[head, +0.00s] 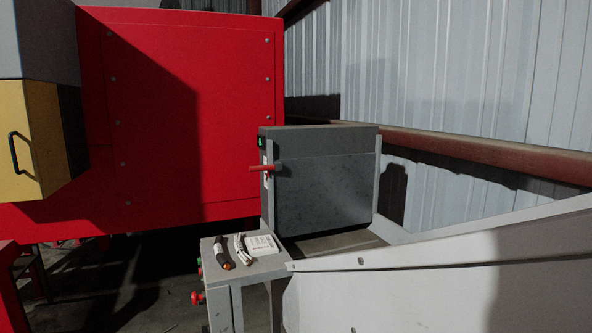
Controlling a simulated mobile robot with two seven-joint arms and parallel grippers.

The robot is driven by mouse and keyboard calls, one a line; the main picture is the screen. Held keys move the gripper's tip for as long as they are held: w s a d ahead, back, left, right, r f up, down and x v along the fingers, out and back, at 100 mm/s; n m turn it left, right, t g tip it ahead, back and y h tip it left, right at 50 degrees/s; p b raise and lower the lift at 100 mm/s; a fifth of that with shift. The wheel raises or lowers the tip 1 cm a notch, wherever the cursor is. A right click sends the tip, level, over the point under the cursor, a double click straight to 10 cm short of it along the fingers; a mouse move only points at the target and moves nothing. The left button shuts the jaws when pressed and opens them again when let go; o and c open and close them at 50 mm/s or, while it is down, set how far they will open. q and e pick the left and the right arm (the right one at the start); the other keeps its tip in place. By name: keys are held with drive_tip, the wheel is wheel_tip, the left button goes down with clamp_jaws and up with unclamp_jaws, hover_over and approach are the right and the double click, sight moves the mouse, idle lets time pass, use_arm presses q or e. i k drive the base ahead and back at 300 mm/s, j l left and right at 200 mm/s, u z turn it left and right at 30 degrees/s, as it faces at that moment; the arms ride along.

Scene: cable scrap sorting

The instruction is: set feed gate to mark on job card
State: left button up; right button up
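The feed gate (325,190) is a dark grey plate between grey posts, at the upper end of the feed chute. A red handle (265,168) sticks out on its left side. A pale scale strip runs by the handle, with its marks too small to read. A small green lit display (262,142) sits above it. A white card (262,245), likely the job card, lies on the small grey stand; its print is too small to read. Neither of my grippers is in view.
On the stand (268,267) lie a black cable piece with a copper end (222,252) and a bundled white cable (243,250). A red machine (190,110) stands behind. The white chute wall (450,265) fills the right.

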sight(312, 195)
drive_tip(key=i+j+z, duration=0.5)
drive_tip(key=j, duration=0.15)
drive_tip(key=i+j+z, duration=0.25)
drive_tip(key=j, duration=0.15)
drive_tip(key=i+j+z, duration=0.25)
drive_tip(key=j, duration=0.15)
drive_tip(key=k, duration=0.1)
